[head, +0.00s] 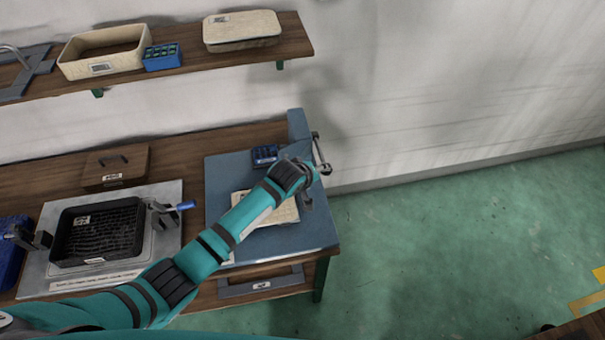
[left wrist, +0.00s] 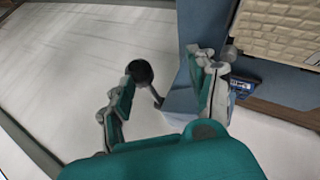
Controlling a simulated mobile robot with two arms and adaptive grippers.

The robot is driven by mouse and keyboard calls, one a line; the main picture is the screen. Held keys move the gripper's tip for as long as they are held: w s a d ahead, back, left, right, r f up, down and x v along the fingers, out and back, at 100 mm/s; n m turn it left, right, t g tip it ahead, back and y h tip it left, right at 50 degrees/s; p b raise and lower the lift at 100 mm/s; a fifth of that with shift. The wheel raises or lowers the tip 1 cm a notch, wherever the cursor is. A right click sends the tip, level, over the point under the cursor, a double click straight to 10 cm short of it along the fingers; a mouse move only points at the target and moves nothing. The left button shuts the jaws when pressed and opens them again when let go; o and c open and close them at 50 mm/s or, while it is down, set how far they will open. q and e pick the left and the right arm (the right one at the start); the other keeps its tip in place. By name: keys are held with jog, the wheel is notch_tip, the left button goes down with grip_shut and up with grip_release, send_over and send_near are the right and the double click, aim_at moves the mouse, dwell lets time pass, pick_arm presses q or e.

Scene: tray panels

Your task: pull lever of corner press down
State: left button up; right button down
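The corner press (head: 297,125) is a blue-grey plate and upright at the right end of the workbench. Its lever (head: 320,150) is a thin grey rod at the bench's right edge. In the left wrist view the dark round lever knob (left wrist: 140,71) lies between my finger pads, nearer the left one, with a gap to the right one. My left gripper (head: 311,182) is open beside the lever; it also shows in the left wrist view (left wrist: 165,75). The arm hides part of the press. My right gripper is not in view.
A beige tray (head: 285,214) and a small blue box (head: 265,155) sit on the press plate. A black tray (head: 97,230) stands in a clamp fixture to the left. A shelf (head: 190,64) with containers hangs above.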

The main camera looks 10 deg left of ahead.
pick_arm(q)
jog(key=v, duration=1.1)
jog(key=shift+s+d, duration=0.15)
jog(key=shift+s, duration=0.45)
dwell(0.3)
jog(key=v, duration=1.2)
dwell(0.4)
